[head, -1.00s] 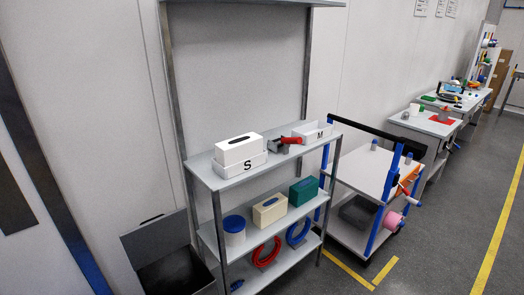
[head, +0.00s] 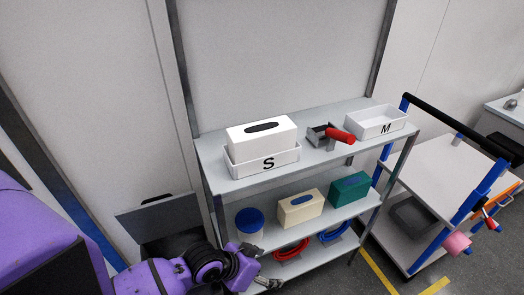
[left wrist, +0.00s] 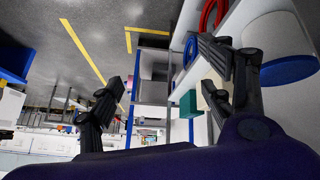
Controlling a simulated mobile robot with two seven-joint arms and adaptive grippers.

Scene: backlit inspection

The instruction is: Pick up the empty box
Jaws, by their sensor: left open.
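A white box (head: 262,139) with a dark oval slot in its top sits in a white tray marked S (head: 265,167) on the top shelf. A cream box (head: 300,210) with a blue slot and a teal box (head: 349,188) stand on the shelf below. The inside of the white box is too dark to tell. My left gripper (head: 262,266) is open and empty, low in front of the shelf unit, below and apart from the white box. In the left wrist view its fingers (left wrist: 163,78) are spread, with the teal box (left wrist: 188,104) beyond them. My right gripper is out of view.
A grey-and-red tool (head: 331,135) and an empty-looking tray marked M (head: 375,123) share the top shelf. A white tub with a blue lid (head: 249,222) and red (head: 291,250) and blue coils are lower.

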